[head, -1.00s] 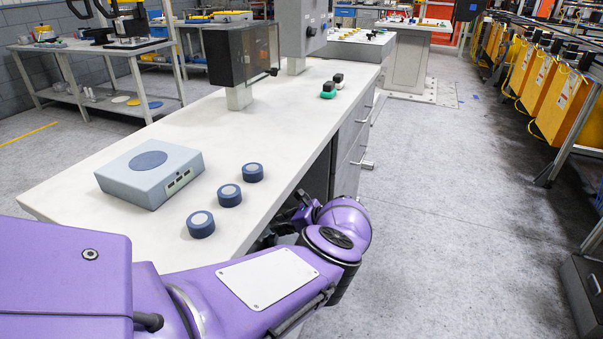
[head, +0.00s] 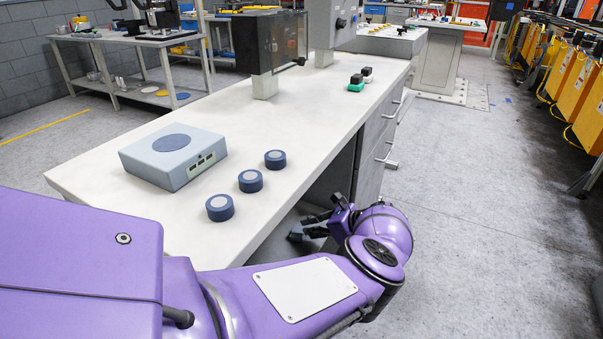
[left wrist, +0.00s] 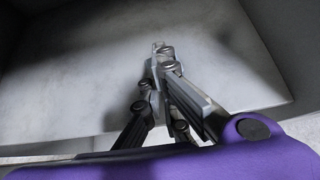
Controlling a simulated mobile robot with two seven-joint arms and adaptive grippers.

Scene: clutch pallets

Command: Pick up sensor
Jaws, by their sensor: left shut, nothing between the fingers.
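Three round dark blue sensors with pale grey tops stand in a slanted row on the white bench: a near one (head: 220,208), a middle one (head: 250,181) and a far one (head: 275,160). They look alike, and I cannot tell which one is meant. My left gripper (head: 301,228) is beside the bench's right edge, below the top and to the right of the sensors, apart from them. In the left wrist view the left gripper (left wrist: 163,55) has its fingers together and empty, over a bare pale surface. My right gripper is not in view.
A grey-blue box (head: 172,158) with a round blue pad sits left of the sensors. The white bench top (head: 300,120) is clear behind them. Small green and black parts (head: 357,82) and a dark clear-fronted box (head: 272,42) stand farther back. The floor to the right is open.

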